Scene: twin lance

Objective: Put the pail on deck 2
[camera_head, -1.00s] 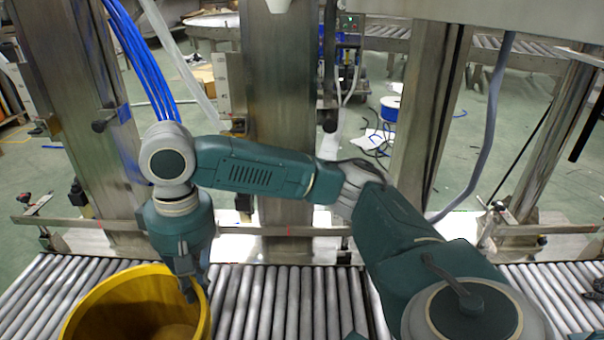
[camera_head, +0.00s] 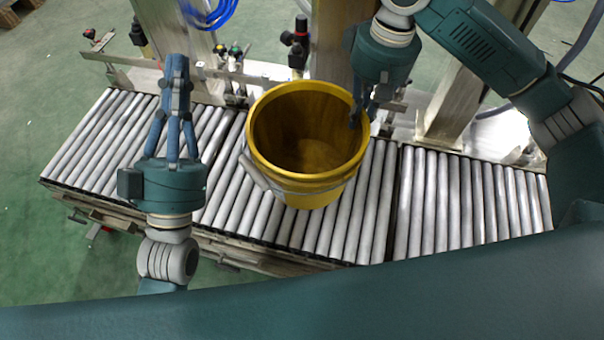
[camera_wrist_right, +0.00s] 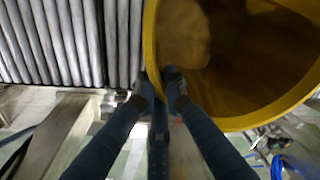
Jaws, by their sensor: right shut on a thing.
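The yellow pail (camera_head: 322,188) is upright over the middle of the roller conveyor, its open top facing up and its handle at its left side. I cannot tell whether its bottom touches the rollers. My right gripper (camera_head: 362,108) is shut on the pail's right rim. The right wrist view shows its fingers (camera_wrist_right: 161,82) around the rim of the pail (camera_wrist_right: 235,123). My left gripper (camera_head: 176,72) is left of the pail, apart from it and empty, over the left rollers; its fingertips look close together. No label marks deck 2.
The conveyor has a left and middle stretch of rollers (camera_head: 90,140) and a right section (camera_head: 470,200), parted by a seam. Both outer stretches look clear. Metal posts (camera_head: 175,40) and a rail with fittings stand along the far edge. Green floor (camera_head: 50,70) lies left.

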